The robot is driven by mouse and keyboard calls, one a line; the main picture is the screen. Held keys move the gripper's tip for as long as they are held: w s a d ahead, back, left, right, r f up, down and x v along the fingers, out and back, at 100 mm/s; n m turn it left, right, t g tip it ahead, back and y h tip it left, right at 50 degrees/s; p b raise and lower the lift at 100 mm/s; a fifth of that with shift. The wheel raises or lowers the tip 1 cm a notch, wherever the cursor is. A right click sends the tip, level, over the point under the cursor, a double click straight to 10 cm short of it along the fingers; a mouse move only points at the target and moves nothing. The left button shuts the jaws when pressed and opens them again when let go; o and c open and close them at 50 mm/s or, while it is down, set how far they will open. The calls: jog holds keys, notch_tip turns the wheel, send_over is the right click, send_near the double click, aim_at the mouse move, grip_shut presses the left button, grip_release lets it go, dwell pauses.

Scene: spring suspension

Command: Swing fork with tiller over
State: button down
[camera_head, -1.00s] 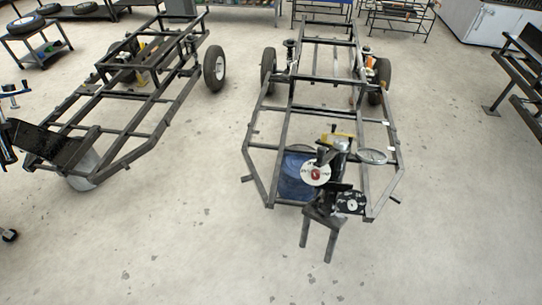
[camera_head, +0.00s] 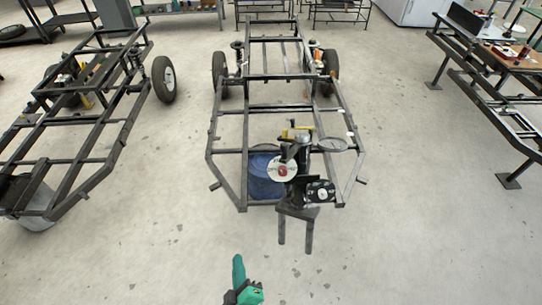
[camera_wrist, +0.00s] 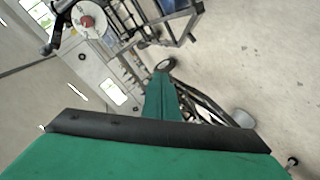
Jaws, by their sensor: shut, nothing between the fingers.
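The fork (camera_head: 297,212) is a dark piece with two prongs pointing toward me at the front end of the middle chassis frame (camera_head: 214,160). A dark upright assembly with a white disc with a red centre (camera_head: 282,171) and a black plate with a round white mark (camera_head: 320,191) sits above it. I cannot tell which part is the tiller. My gripper (camera_head: 239,265) is green, shut and empty, in front of the frame and left of the prongs, apart from them. In the wrist view my gripper (camera_wrist: 160,92) points past the disc (camera_wrist: 88,22), which shows at upper left.
Another wheeled chassis frame (camera_head: 112,112) stands at left with a grey bucket (camera_head: 38,212) by its front. A dark metal stand (camera_head: 487,105) is at right. A blue container (camera_head: 262,176) is at the middle frame's front. The floor between them is clear.

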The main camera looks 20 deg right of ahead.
jog(key=w+d+r+n+h, duration=0.2)
jog(key=w+r, duration=0.1)
jog(key=w, duration=0.6)
jog(key=w+d+r+g+h, duration=0.25)
jog(key=w+r, duration=0.25)
jog(key=r, duration=0.3)
jog(key=w+d+r+g+h, duration=0.1)
jog(key=w+d+r+h, duration=0.35)
jog(key=r, duration=0.35)
jog(key=w+d+f, duration=0.2)
jog(key=w+d, duration=0.3)
jog(key=d, duration=0.4)
jog(key=shift+d+f, duration=0.3)
jog(key=shift+f, duration=0.1)
jog(key=shift+n, duration=0.3)
